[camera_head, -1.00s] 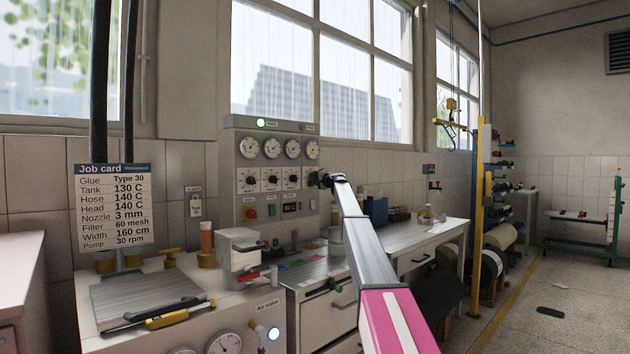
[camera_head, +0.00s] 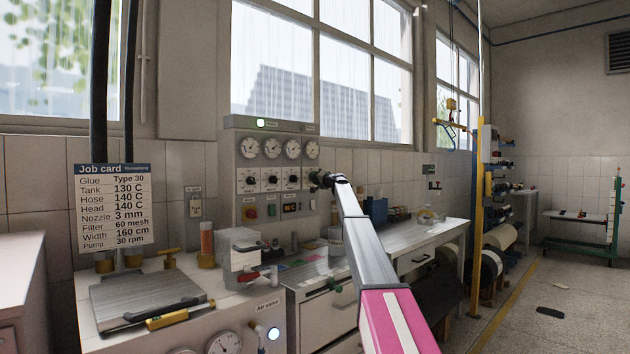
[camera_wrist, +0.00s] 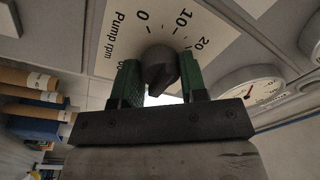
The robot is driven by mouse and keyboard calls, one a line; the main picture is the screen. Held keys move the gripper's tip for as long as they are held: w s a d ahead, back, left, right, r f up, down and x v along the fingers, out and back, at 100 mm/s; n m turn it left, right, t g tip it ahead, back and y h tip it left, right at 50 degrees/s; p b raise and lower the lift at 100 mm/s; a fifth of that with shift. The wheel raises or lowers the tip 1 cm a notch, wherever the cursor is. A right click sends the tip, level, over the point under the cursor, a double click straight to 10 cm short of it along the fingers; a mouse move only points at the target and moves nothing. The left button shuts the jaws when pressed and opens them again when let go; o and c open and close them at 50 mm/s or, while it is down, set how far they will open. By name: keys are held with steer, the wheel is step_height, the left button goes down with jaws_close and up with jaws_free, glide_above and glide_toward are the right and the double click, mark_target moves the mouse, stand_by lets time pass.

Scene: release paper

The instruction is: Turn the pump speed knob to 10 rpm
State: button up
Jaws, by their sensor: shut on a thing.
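The pump speed knob (camera_wrist: 160,66) is a dark round knob on a pale dial plate (camera_wrist: 118,38) marked "Pump rpm". Numbers 0, 10 and 20 show around the knob, and another number is partly hidden at the left. My gripper (camera_wrist: 160,82) is shut on the knob, with one green finger pad on each side. I cannot tell which mark the knob points to. In the head view my gripper (camera_head: 319,179) is at the right end of the knob row on the grey control panel (camera_head: 274,216) and covers the pump knob.
Several gauges (camera_head: 271,148) and other knobs (camera_head: 270,179) sit close by on the panel. A job card (camera_head: 112,205) at left reads "Pump 30 rpm". A white workbench (camera_head: 430,236) extends right of the panel. The floor at right (camera_head: 520,310) is mostly clear.

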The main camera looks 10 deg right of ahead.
steer(key=o, duration=0.9)
steer(key=shift+s, duration=0.1)
steer(key=v, duration=1)
steer(key=shift+s+d+f, duration=0.1)
steer(key=shift+s+d, duration=0.1)
steer(key=shift+s, duration=0.05)
